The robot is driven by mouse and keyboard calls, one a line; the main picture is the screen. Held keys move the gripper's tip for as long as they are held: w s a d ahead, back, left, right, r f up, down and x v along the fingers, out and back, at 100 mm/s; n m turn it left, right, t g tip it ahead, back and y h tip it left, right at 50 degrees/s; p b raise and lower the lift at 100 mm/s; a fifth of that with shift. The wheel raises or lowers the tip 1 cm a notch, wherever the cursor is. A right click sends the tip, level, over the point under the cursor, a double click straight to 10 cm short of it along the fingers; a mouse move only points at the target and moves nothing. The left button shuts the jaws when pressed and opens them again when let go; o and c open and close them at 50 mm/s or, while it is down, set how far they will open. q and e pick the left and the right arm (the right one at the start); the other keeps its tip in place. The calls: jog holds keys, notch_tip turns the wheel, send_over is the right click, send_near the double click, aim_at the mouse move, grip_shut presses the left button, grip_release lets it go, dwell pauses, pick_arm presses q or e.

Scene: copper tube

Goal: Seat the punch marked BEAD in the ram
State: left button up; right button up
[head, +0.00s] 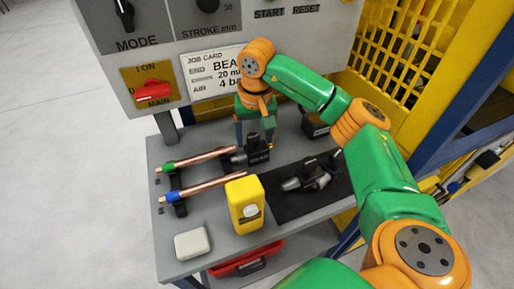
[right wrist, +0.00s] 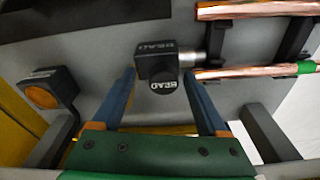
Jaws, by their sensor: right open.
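The punch marked BEAD is a dark block with a round end and a silver shank; in the right wrist view the punch (right wrist: 158,68) lies at the fingertips, its shank pointing right. In the head view the punch (head: 258,150) stands on the grey bench, partly hidden by my gripper. My right gripper (head: 255,140) is open above it. In the right wrist view the fingers of my right gripper (right wrist: 160,78) are on either side of the punch, with gaps visible. I cannot make out the ram. My left gripper is not in view.
Copper tubes with green and blue ends (head: 205,187) lie on black rests to the left. Dark tools with silver parts (head: 315,175) lie on a black mat (head: 290,208). A yellow bottle (head: 243,205) and a pale block (head: 192,243) stand nearer. A control panel (head: 150,60) rises behind.

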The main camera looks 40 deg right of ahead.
jog(key=shift+w+a+f, duration=0.15)
jog(key=shift+a+f, duration=0.05)
jog(key=shift+a, duration=0.05)
grip_shut()
jog(key=shift+r, duration=0.1)
dwell(1.1)
